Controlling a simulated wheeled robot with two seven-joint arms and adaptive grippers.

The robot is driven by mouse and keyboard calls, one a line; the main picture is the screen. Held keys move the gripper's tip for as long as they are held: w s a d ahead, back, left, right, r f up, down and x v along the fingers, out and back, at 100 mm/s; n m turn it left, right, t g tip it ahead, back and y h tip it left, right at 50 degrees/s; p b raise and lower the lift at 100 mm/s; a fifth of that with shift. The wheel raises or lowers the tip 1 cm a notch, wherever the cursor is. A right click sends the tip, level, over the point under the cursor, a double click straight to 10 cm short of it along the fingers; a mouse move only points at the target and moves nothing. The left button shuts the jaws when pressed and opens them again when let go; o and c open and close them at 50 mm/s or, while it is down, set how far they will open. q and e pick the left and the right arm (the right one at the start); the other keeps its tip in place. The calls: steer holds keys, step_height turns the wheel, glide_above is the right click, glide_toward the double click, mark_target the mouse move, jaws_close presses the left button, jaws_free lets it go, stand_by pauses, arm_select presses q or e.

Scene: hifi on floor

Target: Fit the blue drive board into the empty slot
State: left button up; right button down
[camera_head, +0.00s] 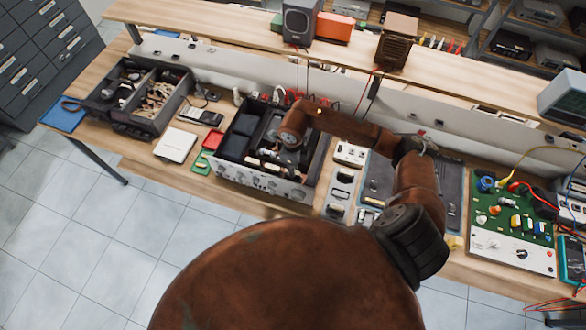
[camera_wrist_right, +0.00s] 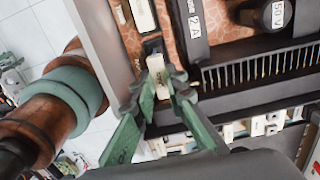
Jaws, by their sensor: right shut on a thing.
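The open hi-fi chassis (camera_head: 262,179) stands on the bench, its front panel with knobs facing me. My right arm reaches over it from the right, and my right gripper (camera_wrist_right: 158,88) is down inside it. In the right wrist view its green fingers are shut on a small off-white part (camera_wrist_right: 156,66). A dark piece (camera_wrist_right: 153,47) shows just beyond this part; I cannot tell whether they are joined. No blue board face and no clearly empty slot can be made out. The copper-brown board (camera_wrist_right: 228,22) and a finned black heatsink (camera_wrist_right: 262,66) lie beside the fingers. My left gripper is not in view.
A divided parts bin (camera_head: 137,127), a white box (camera_head: 176,145) and small red and green pieces (camera_head: 203,162) lie left of the chassis. A dark mat (camera_head: 378,182) and a green test board (camera_head: 512,222) lie right. A raised shelf (camera_head: 225,33) runs behind.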

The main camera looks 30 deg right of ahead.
steer(key=shift+f+b, duration=0.55)
steer(key=shift+f, duration=0.15)
stand_by(0.5)
steer(key=c, duration=1.8)
jaws_free()
steer(key=shift+c, duration=0.2)
step_height(320, 180, up, 12)
steer(key=shift+d, duration=0.1)
